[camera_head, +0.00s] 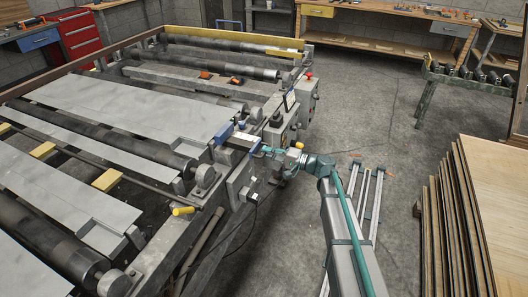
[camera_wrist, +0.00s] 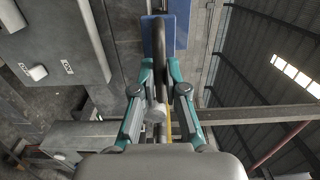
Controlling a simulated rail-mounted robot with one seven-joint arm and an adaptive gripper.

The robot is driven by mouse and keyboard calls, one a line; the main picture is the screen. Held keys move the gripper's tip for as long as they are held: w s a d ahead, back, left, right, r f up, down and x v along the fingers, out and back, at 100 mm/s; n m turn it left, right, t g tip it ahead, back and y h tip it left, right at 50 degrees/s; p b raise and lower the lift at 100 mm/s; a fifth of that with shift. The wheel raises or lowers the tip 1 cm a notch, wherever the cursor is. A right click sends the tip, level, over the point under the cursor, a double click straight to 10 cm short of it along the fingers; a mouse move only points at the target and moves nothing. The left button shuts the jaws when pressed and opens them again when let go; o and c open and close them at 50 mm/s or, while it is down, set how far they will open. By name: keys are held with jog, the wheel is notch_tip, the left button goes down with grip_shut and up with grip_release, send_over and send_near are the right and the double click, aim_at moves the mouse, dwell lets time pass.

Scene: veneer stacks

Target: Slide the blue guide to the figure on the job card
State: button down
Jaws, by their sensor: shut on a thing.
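The blue guide (camera_head: 225,132) is at the machine's right side, near the end of a roller. In the wrist view its blue face (camera_wrist: 149,36) is behind a dark upright bar, which hides part of it. My gripper (camera_head: 262,149) reaches the guide from the right. In the wrist view its teal fingers (camera_wrist: 161,75) are closed around the dark bar in front of the blue face. The exact contact is partly hidden. No figure is readable.
Rollers and grey sheets (camera_head: 135,105) fill the machine bed to the left. Stacked wood sheets (camera_head: 490,200) are at the right.

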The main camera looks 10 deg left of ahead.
aim_at(257, 149)
jog(key=shift+b+x, duration=1.05)
jog(key=shift+x, duration=1.9)
jog(key=c, duration=1.2)
grip_release()
jog(key=b+v, duration=0.2)
jog(key=v, duration=0.5)
